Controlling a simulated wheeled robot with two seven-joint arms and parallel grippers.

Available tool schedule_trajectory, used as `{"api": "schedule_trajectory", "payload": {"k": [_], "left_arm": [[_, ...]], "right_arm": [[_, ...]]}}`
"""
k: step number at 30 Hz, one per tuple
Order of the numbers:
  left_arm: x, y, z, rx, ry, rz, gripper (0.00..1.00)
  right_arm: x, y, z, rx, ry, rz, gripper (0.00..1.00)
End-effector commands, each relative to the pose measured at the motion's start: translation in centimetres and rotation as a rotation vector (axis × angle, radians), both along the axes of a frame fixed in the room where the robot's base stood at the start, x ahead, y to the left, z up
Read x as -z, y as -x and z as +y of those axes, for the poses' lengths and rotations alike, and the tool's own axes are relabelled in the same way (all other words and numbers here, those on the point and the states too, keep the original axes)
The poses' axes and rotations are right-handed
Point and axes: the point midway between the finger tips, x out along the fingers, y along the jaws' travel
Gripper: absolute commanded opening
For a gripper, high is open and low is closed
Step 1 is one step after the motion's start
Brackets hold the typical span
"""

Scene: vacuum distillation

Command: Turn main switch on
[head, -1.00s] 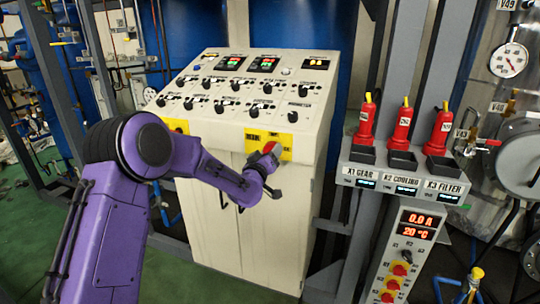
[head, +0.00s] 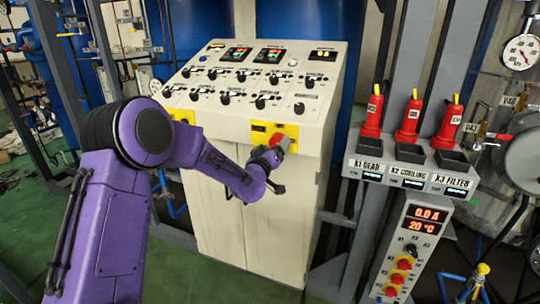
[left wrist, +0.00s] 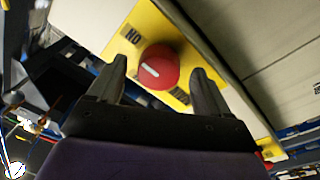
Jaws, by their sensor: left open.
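The main switch is a red round knob (head: 279,142) on a yellow plate (head: 260,133) at the front of the cream control cabinet. My left gripper (head: 271,158) is open right at the knob. In the left wrist view the dark fingers of the left gripper (left wrist: 159,75) stand on either side of the knob, with visible gaps. Contact cannot be told. My right gripper is not seen.
The cabinet's sloped panel (head: 290,82) carries several black knobs and lit displays. A second yellow plate (head: 181,116) is partly behind my arm.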

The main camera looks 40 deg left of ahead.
Motion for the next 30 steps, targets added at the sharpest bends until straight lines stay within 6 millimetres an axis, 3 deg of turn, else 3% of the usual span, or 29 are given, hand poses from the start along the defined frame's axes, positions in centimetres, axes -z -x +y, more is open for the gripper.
{"api": "schedule_trajectory", "payload": {"k": [6, 12, 30], "left_arm": [[0.7, 5.2, -1.3, 0.002, -0.001, 0.000, 0.79], [0.9, 8.2, -2.0, 0.000, -0.002, 0.001, 0.79], [0.8, 8.6, -2.0, -0.003, -0.004, 0.004, 0.79]], "right_arm": [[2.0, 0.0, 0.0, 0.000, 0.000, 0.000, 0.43], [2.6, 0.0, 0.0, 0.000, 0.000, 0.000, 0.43], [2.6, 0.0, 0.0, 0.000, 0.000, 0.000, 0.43]]}}
